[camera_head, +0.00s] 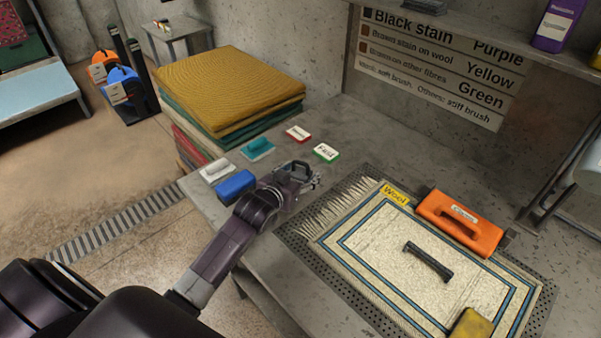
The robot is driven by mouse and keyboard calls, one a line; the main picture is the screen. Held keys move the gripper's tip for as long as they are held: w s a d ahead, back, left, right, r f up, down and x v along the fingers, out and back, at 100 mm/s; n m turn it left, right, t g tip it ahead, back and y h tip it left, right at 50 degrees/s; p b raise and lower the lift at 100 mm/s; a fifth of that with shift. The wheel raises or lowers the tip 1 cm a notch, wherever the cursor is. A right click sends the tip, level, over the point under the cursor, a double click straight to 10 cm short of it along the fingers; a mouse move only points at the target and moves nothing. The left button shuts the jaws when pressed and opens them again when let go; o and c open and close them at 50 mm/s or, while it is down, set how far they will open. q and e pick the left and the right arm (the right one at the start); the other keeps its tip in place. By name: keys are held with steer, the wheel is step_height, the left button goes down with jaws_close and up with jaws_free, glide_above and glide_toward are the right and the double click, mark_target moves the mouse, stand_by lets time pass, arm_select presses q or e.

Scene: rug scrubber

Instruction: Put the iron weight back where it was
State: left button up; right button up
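A dark, handle-shaped piece (428,262) lies on the cream rug (375,268) with blue border lines; it may be the iron weight, but I cannot tell for sure. My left gripper (312,178) is over the table, beyond the rug's fringed left end and well apart from the dark piece. No object clearly shows in its fingers, and their gap is too small to judge. My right gripper is not in view.
An orange handled block (459,222) lies at the rug's far edge, a yellow block (471,325) at its near right. A blue block (236,185), a teal brush (257,149) and small labelled pads (326,152) surround my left gripper. Folded rugs (228,82) are stacked behind.

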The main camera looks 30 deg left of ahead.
arm_select(q)
steer(key=v, duration=1.2)
steer(key=shift+b, duration=0.4)
